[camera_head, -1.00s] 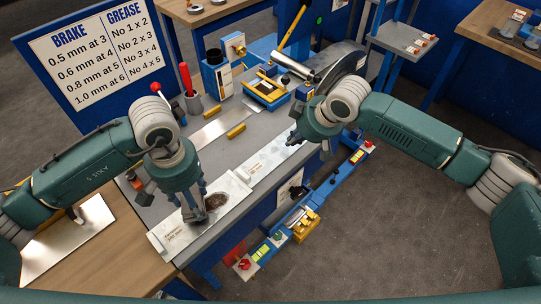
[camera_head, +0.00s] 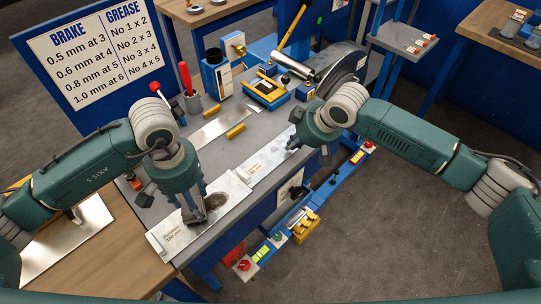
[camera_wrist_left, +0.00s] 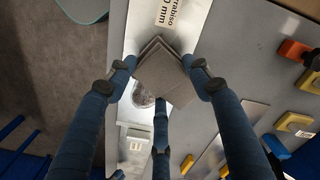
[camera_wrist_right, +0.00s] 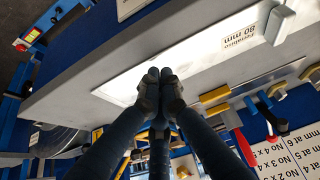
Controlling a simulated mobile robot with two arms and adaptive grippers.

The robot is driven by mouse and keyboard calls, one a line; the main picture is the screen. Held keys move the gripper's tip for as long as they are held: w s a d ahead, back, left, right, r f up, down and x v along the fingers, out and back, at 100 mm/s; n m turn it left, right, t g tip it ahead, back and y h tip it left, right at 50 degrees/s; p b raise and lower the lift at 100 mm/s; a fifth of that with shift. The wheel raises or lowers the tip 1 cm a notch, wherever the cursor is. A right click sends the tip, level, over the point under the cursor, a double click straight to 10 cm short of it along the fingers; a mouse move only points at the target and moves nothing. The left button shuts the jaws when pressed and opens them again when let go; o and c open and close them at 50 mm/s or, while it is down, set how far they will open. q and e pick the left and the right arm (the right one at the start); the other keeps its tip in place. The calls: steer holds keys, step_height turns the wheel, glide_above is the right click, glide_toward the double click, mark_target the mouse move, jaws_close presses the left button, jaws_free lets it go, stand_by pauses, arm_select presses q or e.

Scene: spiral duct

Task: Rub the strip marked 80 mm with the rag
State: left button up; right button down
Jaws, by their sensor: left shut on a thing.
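The left gripper (camera_head: 194,217) is shut on a folded grey rag (camera_wrist_left: 166,75), low over the near pale strip (camera_head: 170,236), beside a dark round patch (camera_head: 216,201). The patch also shows in the left wrist view (camera_wrist_left: 143,97). This strip's label (camera_wrist_left: 170,12) is partly cut off there; only "0 mm" reads clearly. A second pale strip (camera_head: 262,160) lies farther along the bench; in the right wrist view its label (camera_wrist_right: 256,34) reads "80 mm". My right gripper (camera_wrist_right: 159,80) is shut and empty above that strip, toward its far end. Whether the rag touches metal is unclear.
A sign board (camera_head: 95,60) rises at the back left. Blue rails with yellow parts (camera_head: 305,228) run below the bench front.

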arm_select(q)
steer(key=shift+f, duration=0.15)
arm_select(e)
steer(key=shift+f, duration=0.45)
